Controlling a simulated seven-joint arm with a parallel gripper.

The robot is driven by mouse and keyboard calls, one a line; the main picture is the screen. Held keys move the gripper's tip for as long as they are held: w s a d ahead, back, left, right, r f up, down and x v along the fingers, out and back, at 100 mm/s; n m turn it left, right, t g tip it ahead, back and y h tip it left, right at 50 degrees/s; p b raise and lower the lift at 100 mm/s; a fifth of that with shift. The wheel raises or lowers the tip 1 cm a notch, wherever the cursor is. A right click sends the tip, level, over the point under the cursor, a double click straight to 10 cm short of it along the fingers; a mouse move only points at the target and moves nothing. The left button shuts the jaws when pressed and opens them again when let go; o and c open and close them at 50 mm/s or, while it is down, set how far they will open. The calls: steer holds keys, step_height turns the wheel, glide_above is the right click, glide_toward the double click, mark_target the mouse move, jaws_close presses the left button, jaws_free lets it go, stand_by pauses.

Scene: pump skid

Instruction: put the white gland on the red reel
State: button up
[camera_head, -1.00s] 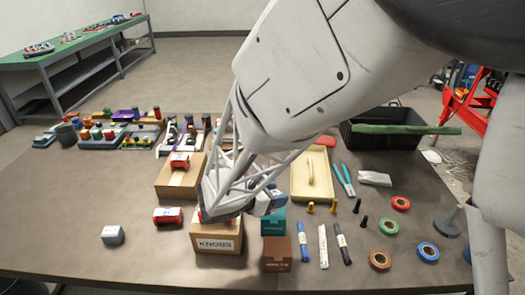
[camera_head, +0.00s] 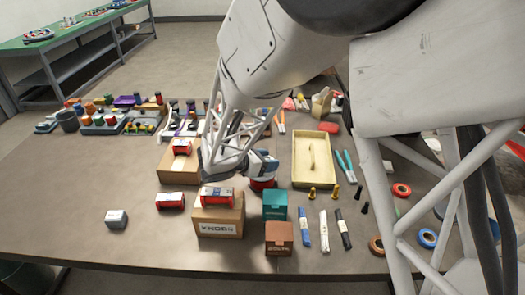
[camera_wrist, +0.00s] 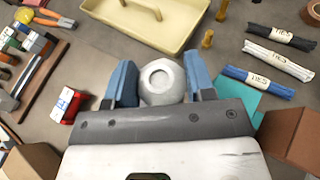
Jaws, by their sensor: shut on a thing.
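My gripper (camera_wrist: 160,84) is shut on the white gland (camera_wrist: 160,78), a pale round piece with a hole in its top, held between the blue fingers. In the head view my gripper (camera_head: 262,168) is over the table, behind the teal box; the gland cannot be made out there. A red piece (camera_head: 262,183) shows partly below the fingers. Other red, white-labelled pieces are on the KNOBS box (camera_head: 217,196), on the box behind it (camera_head: 181,147) and on the table (camera_head: 170,200). A red ring (camera_head: 401,190) lies at the right. I cannot tell which is the red reel.
A cream tray (camera_head: 299,174) lies just right of my gripper. The teal box (camera_head: 274,206) and brown box (camera_head: 279,238) stand in front. Marked bundles and small pegs lie to the right. The table's left front is mostly clear.

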steer(key=w, duration=0.2)
steer(key=w+a, duration=0.1)
steer(key=w, duration=0.1)
steer(key=w+a, duration=0.1)
steer(key=w, duration=0.1)
steer(key=shift+w+f, duration=0.15)
steer(key=shift+f, duration=0.2)
steer(key=shift+f, duration=1.7)
steer(key=shift+f, duration=0.1)
steer(key=o, duration=0.9)
steer(key=shift+v, duration=6.05)
